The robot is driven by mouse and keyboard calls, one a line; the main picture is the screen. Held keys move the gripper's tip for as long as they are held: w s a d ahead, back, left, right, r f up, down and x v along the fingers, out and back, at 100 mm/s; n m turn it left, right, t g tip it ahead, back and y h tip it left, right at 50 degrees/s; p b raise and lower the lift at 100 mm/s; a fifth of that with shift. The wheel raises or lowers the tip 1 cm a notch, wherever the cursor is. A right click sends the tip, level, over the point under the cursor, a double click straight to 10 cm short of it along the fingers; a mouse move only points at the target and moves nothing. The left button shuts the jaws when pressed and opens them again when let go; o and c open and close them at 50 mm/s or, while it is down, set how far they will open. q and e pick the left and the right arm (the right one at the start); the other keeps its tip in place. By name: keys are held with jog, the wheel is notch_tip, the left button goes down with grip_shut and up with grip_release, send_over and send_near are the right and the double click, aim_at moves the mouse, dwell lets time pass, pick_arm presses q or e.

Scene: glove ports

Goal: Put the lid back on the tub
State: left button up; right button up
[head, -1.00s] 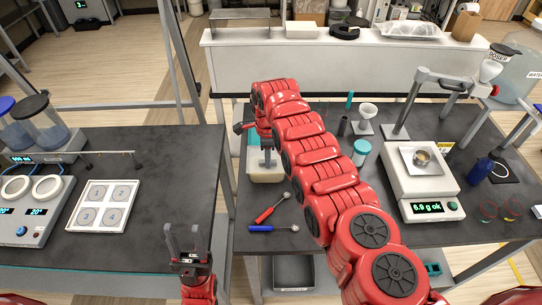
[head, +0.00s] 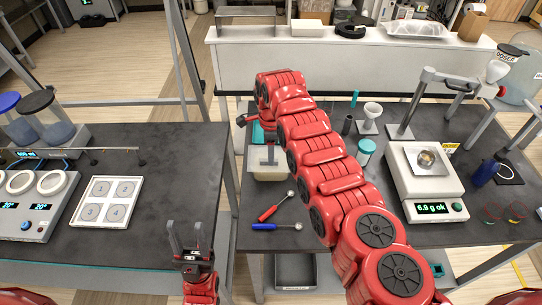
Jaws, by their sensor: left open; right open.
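A pale cream tub (head: 268,173) stands near the left edge of the right-hand bench. A teal flat piece (head: 257,134), possibly the lid, shows just behind it, partly hidden by my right arm. My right gripper (head: 270,154) points down at the tub, its grey fingers over or inside the tub's opening; I cannot tell which. It is open, and no held object shows.
A red-handled tool (head: 269,212) and a blue-handled tool (head: 265,226) lie in front of the tub. A teal-capped jar (head: 365,152), a funnel stand (head: 370,118) and a scale (head: 425,180) stand to the right. The left bench holds a white four-pad tray (head: 106,202).

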notch_tip(320, 180, up, 10)
jog(key=b, duration=0.2)
jog(key=shift+s, duration=0.1)
dwell(0.4)
